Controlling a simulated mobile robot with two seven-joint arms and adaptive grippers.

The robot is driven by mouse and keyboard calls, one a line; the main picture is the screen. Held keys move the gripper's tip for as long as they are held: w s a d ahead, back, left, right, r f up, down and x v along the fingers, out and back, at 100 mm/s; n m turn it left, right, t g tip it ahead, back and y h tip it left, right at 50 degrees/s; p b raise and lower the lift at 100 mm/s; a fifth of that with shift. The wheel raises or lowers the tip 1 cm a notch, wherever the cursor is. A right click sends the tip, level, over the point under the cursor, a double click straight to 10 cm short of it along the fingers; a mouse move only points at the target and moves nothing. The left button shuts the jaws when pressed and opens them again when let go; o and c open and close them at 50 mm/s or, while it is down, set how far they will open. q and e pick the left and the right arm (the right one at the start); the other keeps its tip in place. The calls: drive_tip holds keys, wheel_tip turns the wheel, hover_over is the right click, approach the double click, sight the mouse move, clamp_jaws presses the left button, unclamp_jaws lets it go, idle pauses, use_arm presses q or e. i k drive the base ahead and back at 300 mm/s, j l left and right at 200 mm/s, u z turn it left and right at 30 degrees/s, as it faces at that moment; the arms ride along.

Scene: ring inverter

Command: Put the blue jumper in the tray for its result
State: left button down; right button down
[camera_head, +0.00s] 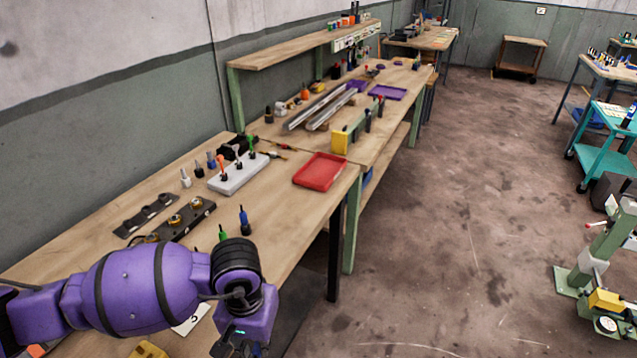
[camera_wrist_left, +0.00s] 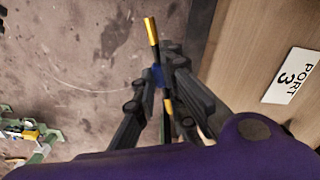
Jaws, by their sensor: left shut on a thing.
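My left gripper (camera_wrist_left: 158,78) is shut on a thin dark jumper with gold ends (camera_wrist_left: 151,32) and some blue at the fingers. In the wrist view it hangs over the floor just beyond the bench edge. In the head view my left gripper (camera_head: 240,343) is at the bottom edge, and the jumper is hidden. A red tray (camera_head: 320,171) lies on the bench near its right edge and looks empty. A purple tray (camera_head: 387,92) lies farther back. My right gripper is not in view.
A blue-and-black piece (camera_head: 243,220) and a green one (camera_head: 222,235) stand on the near bench. Behind them are a white block (camera_head: 238,174) with upright probes and a dark strip with brass rings (camera_head: 180,220). A "PORT 3" card (camera_wrist_left: 291,77) lies on the bench.

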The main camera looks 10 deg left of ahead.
sight(313, 171)
drive_tip(key=i+l+u, duration=0.15)
drive_tip(key=i+l, duration=0.2)
drive_tip(key=i+l+u, duration=0.15)
drive_tip(key=i+l, duration=0.15)
drive_tip(key=i+l+u, duration=0.15)
drive_tip(key=i+l, duration=0.15)
drive_tip(key=l, duration=0.2)
drive_tip(key=i+l+u, duration=0.2)
drive_tip(key=l, duration=0.3)
drive_tip(key=i, duration=0.1)
